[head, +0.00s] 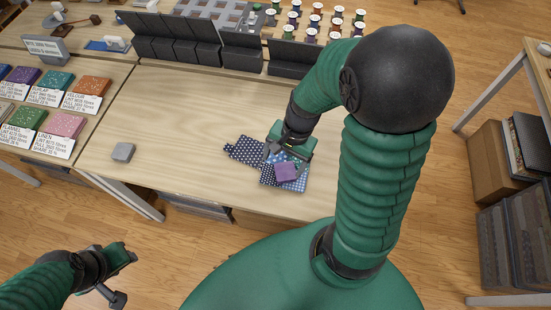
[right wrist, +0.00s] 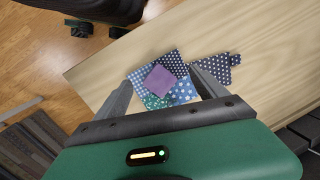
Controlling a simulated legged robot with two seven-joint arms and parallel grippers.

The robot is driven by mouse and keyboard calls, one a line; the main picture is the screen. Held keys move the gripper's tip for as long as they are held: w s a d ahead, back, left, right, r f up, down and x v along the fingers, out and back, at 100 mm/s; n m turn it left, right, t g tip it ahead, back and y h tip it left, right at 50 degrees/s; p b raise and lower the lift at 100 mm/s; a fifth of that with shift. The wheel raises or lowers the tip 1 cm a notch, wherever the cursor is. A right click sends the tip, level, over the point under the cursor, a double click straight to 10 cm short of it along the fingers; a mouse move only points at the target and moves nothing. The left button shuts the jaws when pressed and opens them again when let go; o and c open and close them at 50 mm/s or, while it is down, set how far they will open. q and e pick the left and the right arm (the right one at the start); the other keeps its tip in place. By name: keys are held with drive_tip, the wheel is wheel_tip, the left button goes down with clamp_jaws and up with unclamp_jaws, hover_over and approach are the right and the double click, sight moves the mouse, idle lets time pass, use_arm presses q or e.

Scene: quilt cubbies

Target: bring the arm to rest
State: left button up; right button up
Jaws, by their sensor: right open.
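My right gripper (head: 283,157) is open over the table near its front edge, close above a patchwork of fabric pieces. In the right wrist view its two fingers (right wrist: 165,88) stand apart on either side of the patchwork, with nothing held between them. The patchwork has a purple square (head: 286,172) on top of blue dotted fabric (head: 296,184), with green fabric (right wrist: 154,102) beside it. Dark navy dotted fabric (head: 246,152) lies to the left. My left gripper (head: 118,276) is at the lower left, away from the table; its finger opening is unclear.
The wooden table (head: 185,115) is mostly bare. A grey block (head: 123,152) lies at its left. Dark bins (head: 180,48) and thread spools (head: 315,20) line the back. Fabric swatches with cards (head: 65,124) sit on the left table. A shelf with boxes (head: 500,160) stands at right.

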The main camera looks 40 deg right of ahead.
drive_tip(key=w+a+r+n+t+h, duration=0.1)
drive_tip(key=a+r+n+h, duration=0.1)
drive_tip(key=a+n, duration=0.5)
drive_tip(key=n, duration=0.6)
drive_tip(key=shift+w+a+r+t, duration=0.15)
drive_tip(key=shift+w+t, duration=0.25)
drive_tip(key=shift+a, duration=0.3)
drive_tip(key=shift+d, duration=0.2)
